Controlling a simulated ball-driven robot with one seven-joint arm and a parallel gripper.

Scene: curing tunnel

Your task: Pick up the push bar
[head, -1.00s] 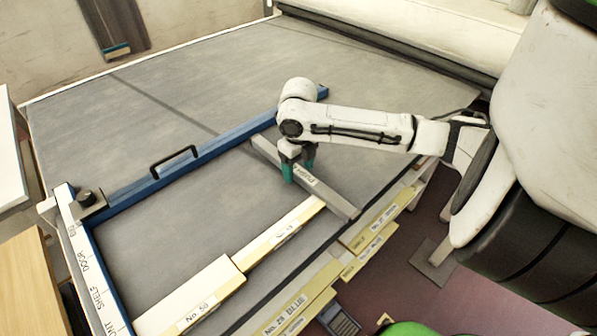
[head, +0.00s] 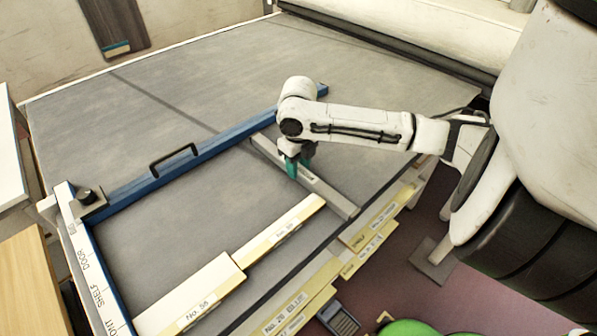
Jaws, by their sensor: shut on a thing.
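The push bar (head: 332,196) is a long, narrow grey bar with a pale label. It lies slanted on the grey table, inside the corner of the blue frame. My gripper (head: 293,171), with teal fingertips, points down and is shut on the bar near its middle. The fingers hide part of the bar and much of its label. The bar looks to be at table height; I cannot tell whether it is clear of the surface.
The blue frame (head: 222,143) with a black handle (head: 174,160) runs behind the bar. Cream numbered blocks (head: 283,230) lie in front and to the left. More labelled strips (head: 383,215) sit along the table's front edge. The table (head: 200,80) behind the frame is clear.

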